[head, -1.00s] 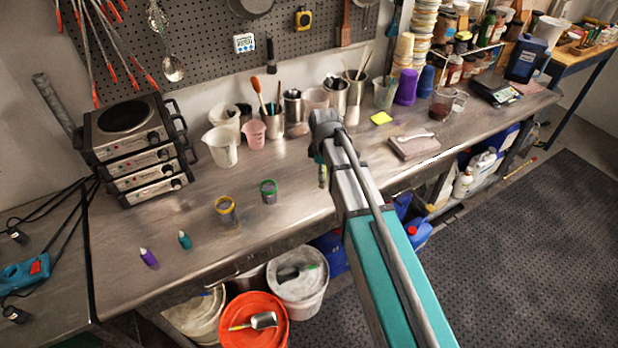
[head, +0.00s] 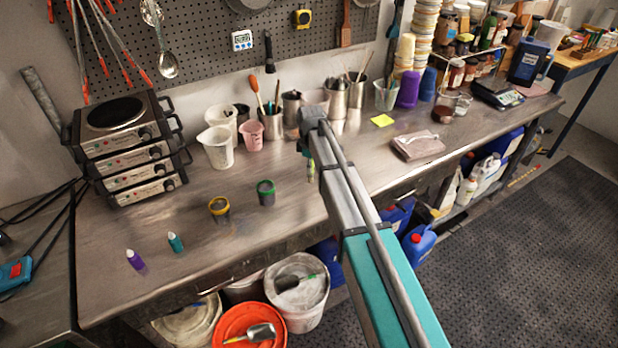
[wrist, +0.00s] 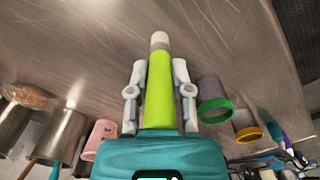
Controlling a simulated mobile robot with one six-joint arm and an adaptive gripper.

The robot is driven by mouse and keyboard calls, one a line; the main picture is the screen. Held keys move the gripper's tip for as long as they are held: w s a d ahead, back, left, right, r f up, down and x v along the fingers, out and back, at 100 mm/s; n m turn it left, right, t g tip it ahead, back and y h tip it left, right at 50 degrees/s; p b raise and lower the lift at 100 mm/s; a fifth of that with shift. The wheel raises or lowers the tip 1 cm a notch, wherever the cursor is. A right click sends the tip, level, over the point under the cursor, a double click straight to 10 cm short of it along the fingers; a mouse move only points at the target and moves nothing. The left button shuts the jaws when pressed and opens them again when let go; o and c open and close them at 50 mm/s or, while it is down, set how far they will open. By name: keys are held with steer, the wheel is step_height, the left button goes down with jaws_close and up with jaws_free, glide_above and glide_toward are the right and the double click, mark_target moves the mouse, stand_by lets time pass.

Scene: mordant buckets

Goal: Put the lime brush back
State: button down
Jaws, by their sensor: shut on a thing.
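My gripper (wrist: 159,68) is shut on the lime brush (wrist: 158,95). In the wrist view the brush has a bright lime handle and a pale end that points away from me, over the bare steel bench. In the head view a small lime part of the brush (head: 310,172) shows under my arm; the rest is hidden. A grey cup with a green rim (head: 266,193) and a grey cup with a yellow rim (head: 220,210) stand to its left. They also show at the right of the wrist view, green (wrist: 215,110) and yellow (wrist: 247,133).
Steel pots with tools (head: 273,124), a pink beaker (head: 251,132) and a white jug (head: 218,148) stand along the wall. Stacked hotplates (head: 130,150) are at the left. Bench around the rimmed cups is clear.

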steer(key=shift+f, duration=0.1)
stand_by(0.3)
steer(key=shift+w+a+f+b, duration=0.2)
steer(key=shift+w+f+b, duration=0.25)
steer(key=shift+f+b, duration=1.5)
steer(key=shift+f, duration=0.05)
steer(key=shift+s+f, duration=0.1)
steer(key=shift+f, duration=0.1)
steer(key=c, duration=0.5)
jaws_free()
steer(key=shift+r, duration=0.1)
steer(key=shift+c, duration=0.2)
steer(key=shift+r, duration=0.2)
step_height(320, 180, up, 12)
steer(key=p, duration=1.2)
